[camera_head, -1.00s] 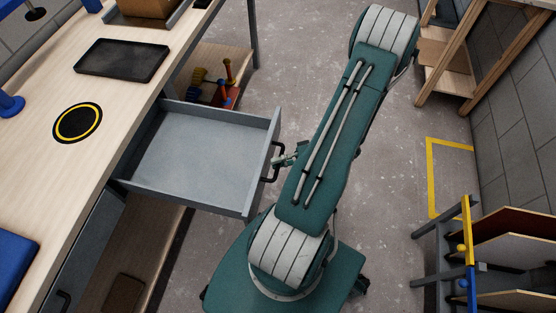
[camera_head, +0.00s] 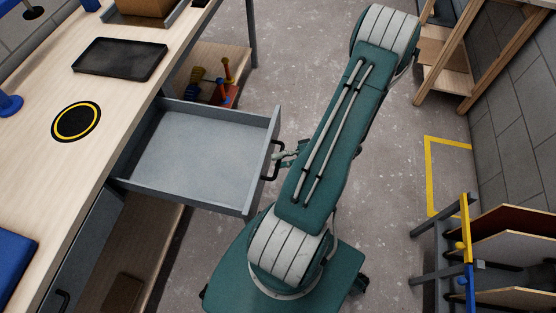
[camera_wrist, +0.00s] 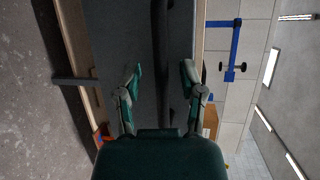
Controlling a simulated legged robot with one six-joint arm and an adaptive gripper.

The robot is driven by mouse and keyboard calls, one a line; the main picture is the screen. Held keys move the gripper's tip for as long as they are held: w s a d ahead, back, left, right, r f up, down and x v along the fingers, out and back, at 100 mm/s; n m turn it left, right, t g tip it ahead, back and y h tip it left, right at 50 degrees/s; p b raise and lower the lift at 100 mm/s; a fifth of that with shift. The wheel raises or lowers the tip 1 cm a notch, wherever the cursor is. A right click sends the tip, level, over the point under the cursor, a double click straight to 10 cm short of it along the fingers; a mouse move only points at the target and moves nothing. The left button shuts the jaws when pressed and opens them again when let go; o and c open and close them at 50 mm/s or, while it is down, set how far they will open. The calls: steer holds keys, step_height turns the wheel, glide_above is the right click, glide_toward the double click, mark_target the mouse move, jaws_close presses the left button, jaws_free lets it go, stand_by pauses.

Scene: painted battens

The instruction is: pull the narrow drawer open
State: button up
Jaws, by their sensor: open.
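The grey drawer (camera_head: 190,150) stands pulled well out of the wooden workbench in the head view, and its inside is empty. Its black handle (camera_head: 272,158) is on the front panel, facing my arm. My gripper (camera_head: 286,154) is beside the handle, partly hidden by my arm. In the wrist view, my gripper (camera_wrist: 160,88) is open, with its fingers spread on either side of the black handle (camera_wrist: 161,45). The grey drawer front (camera_wrist: 112,40) lies behind them. I cannot tell whether a finger touches the handle.
The workbench top (camera_head: 120,110) carries a black tray (camera_head: 120,60) and a black-and-yellow disc (camera_head: 76,122). Another grey front (camera_head: 85,250) is below the bench at lower left. A rack (camera_head: 480,260) stands at right.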

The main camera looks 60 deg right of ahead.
steer(key=v, duration=1.1)
steer(key=shift+s, duration=0.2)
steer(key=shift+d, duration=0.1)
